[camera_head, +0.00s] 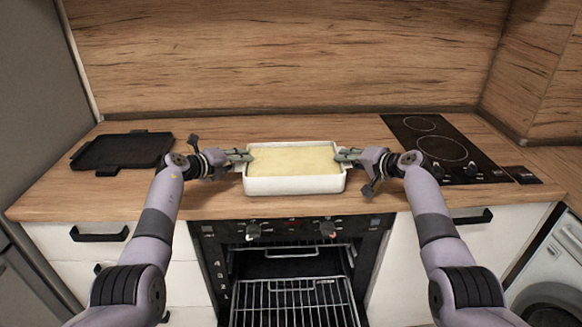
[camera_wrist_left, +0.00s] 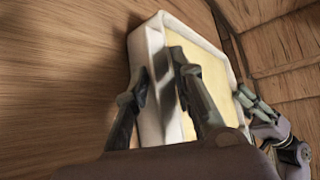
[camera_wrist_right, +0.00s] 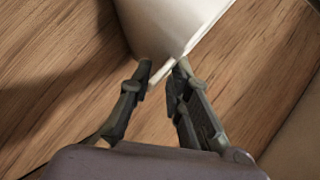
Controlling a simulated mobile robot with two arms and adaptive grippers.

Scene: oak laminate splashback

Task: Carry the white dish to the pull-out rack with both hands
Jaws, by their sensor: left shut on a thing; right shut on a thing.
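The white dish (camera_head: 295,185) is rectangular with a pale yellow filling and sits over the front middle of the wooden counter. My left gripper (camera_head: 243,157) is shut on its left end; the left wrist view shows the fingers (camera_wrist_left: 172,75) on either side of the dish's wall (camera_wrist_left: 150,50). My right gripper (camera_head: 345,156) is shut on its right end; the right wrist view shows the fingertips (camera_wrist_right: 162,72) at the dish's edge (camera_wrist_right: 165,25). Whether the dish touches the counter is hard to tell. The pull-out rack (camera_head: 290,303) is a wire grid extending from the open oven below.
A black tray (camera_head: 122,150) lies on the counter at left. A black hob (camera_head: 440,148) is set in the counter at right. Oven knobs (camera_head: 328,229) line the panel under the counter's front edge. A wooden splashback (camera_head: 290,55) stands behind.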

